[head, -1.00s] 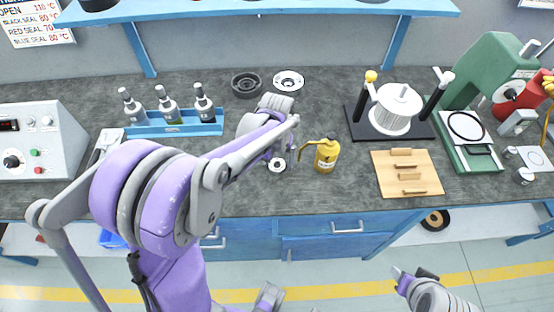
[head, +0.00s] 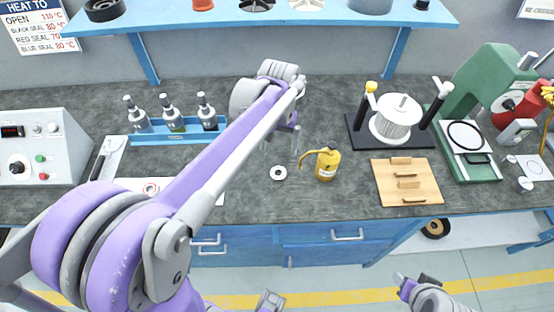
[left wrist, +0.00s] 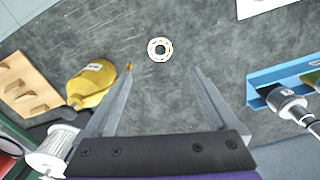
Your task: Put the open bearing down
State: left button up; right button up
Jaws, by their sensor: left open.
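The open bearing (head: 278,173), a small pale ring with a dark hole, lies flat on the dark bench top. It also shows in the left wrist view (left wrist: 159,49), with balls visible between its rings. My left gripper (head: 283,143) is open and empty, pointing down above the bench, just behind the bearing in the head view. In the left wrist view its fingers (left wrist: 165,76) are spread apart and the bearing lies beyond the tips, clear of both. A part of my right arm with its gripper (head: 414,280) shows at the lower right, in front of the bench; its jaws are unclear.
A yellow oil can (head: 327,165) stands just right of the bearing. A blue rack (head: 148,138) with several bottles is at the left. Another bearing with a red ring (head: 151,188) lies on a white sheet. A wooden board (head: 424,190) and a white spool (head: 396,122) are right.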

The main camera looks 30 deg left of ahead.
pick_arm(q)
jog(key=s+d+f+m+t, duration=0.1)
jog(key=s+d+f+t, duration=0.1)
jog(key=s, duration=0.6)
jog(key=s+d+f+m+t, duration=0.2)
jog(key=s+d+t, duration=0.1)
jog(key=s, duration=0.4)
jog(key=shift+s+d+f, duration=0.4)
jog(key=shift+d, duration=0.5)
